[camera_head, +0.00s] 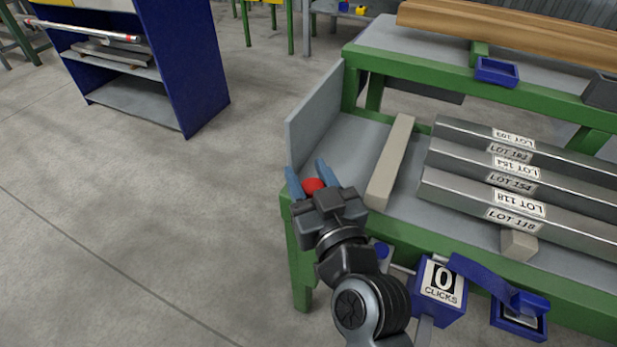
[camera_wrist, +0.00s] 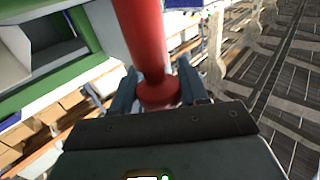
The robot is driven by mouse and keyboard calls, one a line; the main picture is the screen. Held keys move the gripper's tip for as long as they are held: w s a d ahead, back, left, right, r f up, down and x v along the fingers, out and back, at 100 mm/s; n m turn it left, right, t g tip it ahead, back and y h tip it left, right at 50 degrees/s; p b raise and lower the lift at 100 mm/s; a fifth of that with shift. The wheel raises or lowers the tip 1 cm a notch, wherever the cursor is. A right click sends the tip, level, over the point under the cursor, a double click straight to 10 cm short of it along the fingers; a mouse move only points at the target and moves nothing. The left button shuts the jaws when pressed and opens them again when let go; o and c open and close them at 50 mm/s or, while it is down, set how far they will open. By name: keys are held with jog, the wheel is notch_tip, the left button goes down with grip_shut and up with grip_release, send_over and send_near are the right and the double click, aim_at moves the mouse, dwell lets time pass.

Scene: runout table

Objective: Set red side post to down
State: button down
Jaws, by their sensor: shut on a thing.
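The red side post (camera_head: 314,186) shows in the head view as a red rounded top between my gripper's fingers, at the near left corner of the green-framed table (camera_head: 330,140). In the wrist view the red post (camera_wrist: 147,45) is a thick red bar with a wider collar at its near end, between the fingers. My gripper (camera_head: 307,177) has its blue fingers on either side of the post and is shut on it. In the wrist view my gripper (camera_wrist: 158,92) also shows a finger on each side. Most of the post's length is hidden in the head view.
Steel bars with LOT labels (camera_head: 520,180) lie on the table to the right, beside a pale wooden block (camera_head: 391,160). A grey upright plate (camera_head: 315,115) stands along the left edge. A blue clicks counter (camera_head: 440,290) sits at the front. The floor to the left is clear.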

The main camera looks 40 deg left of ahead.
jog(key=shift+f, duration=0.35)
jog(key=c, duration=0.7)
grip_release()
jog(key=shift+r, duration=0.1)
jog(key=shift+b+v, duration=0.4)
jog(key=shift+v, duration=3.55)
